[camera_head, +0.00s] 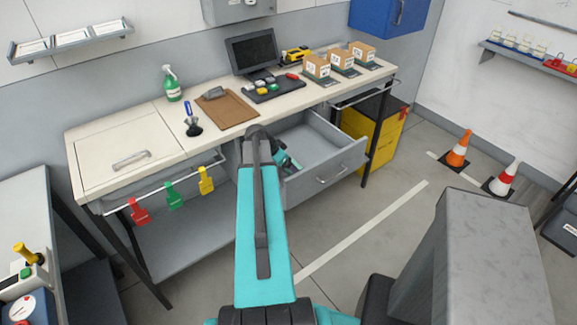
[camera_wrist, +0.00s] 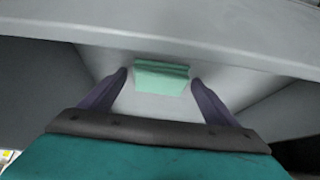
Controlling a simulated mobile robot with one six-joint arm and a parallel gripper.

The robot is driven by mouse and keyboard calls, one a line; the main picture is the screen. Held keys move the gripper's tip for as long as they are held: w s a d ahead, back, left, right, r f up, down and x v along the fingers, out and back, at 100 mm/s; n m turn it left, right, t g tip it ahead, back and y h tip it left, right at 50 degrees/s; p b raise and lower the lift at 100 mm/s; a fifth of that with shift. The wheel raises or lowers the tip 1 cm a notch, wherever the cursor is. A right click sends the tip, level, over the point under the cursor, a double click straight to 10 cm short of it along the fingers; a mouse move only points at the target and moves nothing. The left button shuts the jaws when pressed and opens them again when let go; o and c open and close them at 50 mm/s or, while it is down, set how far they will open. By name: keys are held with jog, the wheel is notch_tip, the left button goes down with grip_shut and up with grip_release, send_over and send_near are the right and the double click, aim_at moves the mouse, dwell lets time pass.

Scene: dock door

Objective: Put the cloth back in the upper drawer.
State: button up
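The upper drawer (camera_head: 320,180) under the right part of the workbench is pulled open, and its visible interior is bare grey. My gripper (camera_head: 288,162) is partly hidden by my arm in the head view and sits at the drawer's left side. In the wrist view my gripper (camera_wrist: 159,77) has its two dark fingers spread. A mint-green folded cloth (camera_wrist: 161,78) shows between the fingertips, with a narrow gap at the left one. I cannot tell whether it lies on the grey surface behind it or is level with the tips. The cloth is not clearly visible in the head view.
The bench top (camera_head: 150,120) carries a green spray bottle (camera_head: 171,84), a brown board (camera_head: 227,110), a monitor (camera_head: 252,52) and small boxes (camera_head: 317,67). Coloured tags (camera_head: 174,196) hang from the front rail. A yellow cabinet (camera_head: 372,135) stands right of the drawer. Traffic cones (camera_head: 459,150) stand farther right.

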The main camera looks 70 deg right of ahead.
jog(key=shift+r, duration=0.25)
jog(key=b+v, duration=0.2)
jog(key=v, duration=1)
jog(key=shift+b, duration=0.3)
jog(key=shift+s, duration=0.1)
dwell(0.6)
